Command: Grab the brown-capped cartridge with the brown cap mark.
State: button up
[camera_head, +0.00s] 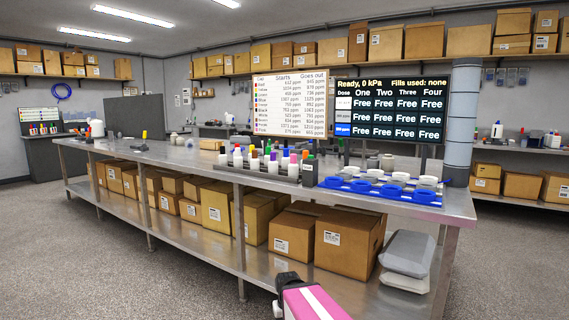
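A dark rack (236,172) on the long steel bench holds a row of white cartridges (254,165) with coloured caps, among them green, purple and orange-red. One cap left of the row's middle looks brownish, but the caps are too small to be sure which cartridge is the brown-capped one or to see any cap mark. Part of my arm, pink and white with a black end (289,283), shows at the bottom centre, in front of the bench and well short of the rack. Its fingers cannot be made out, nor whether they hold anything.
The steel bench (165,152) crosses the view, with cardboard boxes (345,242) on its lower shelf. Blue ring holders (350,184) stand right of the rack. A whiteboard (290,103) and a black status screen (391,110) stand behind. The floor in front is clear.

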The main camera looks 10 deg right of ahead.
aim_at(255, 162)
jog(key=z, duration=0.6)
jog(key=i+j+z, duration=0.1)
jog(key=j+z, duration=1.1)
jog(key=k+j, duration=0.05)
